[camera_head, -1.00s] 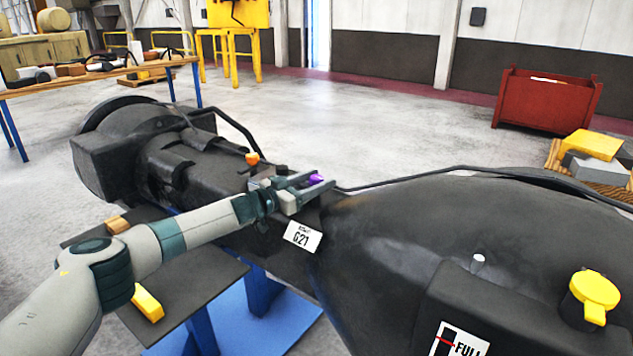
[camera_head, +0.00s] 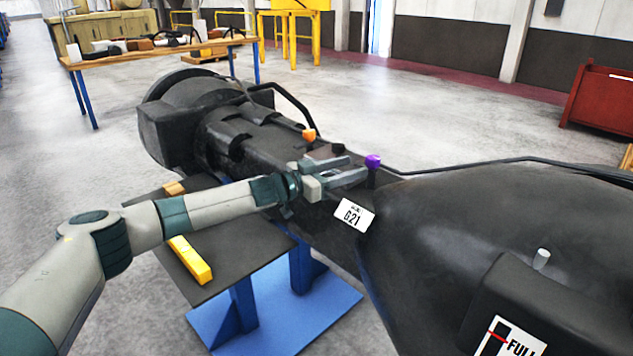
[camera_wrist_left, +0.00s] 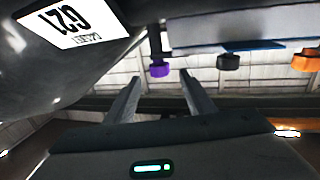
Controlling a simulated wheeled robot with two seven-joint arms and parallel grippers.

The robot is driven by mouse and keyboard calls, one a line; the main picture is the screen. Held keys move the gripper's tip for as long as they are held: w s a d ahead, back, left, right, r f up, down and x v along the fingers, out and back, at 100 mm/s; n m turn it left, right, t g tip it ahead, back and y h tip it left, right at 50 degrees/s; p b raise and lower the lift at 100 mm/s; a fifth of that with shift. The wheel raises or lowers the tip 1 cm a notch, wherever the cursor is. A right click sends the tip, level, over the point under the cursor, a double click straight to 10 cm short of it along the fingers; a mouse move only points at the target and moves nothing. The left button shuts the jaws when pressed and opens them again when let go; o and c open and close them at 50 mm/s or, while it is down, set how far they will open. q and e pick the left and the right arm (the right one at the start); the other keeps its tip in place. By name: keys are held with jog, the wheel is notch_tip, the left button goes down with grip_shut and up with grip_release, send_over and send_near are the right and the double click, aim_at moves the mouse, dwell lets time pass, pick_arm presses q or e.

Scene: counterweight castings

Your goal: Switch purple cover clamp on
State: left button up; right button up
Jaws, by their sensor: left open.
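The purple cover clamp (camera_head: 372,160) is a small knob on the black casting, just above the white G21 label (camera_head: 354,215). My left gripper (camera_head: 357,170) is open and empty, its fingertips just short of the purple clamp on its left. In the left wrist view the purple clamp (camera_wrist_left: 159,69) shows beyond and between the open fingertips (camera_wrist_left: 160,76), apart from both. A black clamp (camera_wrist_left: 229,62) and an orange one (camera_wrist_left: 306,60) are to its right there. The orange clamp (camera_head: 309,135) also shows in the head view. My right gripper is out of view.
A thin black pipe (camera_head: 450,163) runs right from near the purple clamp. A dark shelf (camera_head: 235,262) with a yellow bar (camera_head: 190,260) lies below my left arm. A blue stand (camera_head: 300,268) is under the casting.

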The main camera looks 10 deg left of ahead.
pick_arm(q)
jog(key=b+v, duration=0.2)
jog(key=v, duration=0.7)
jog(key=shift+s+a, duration=0.1)
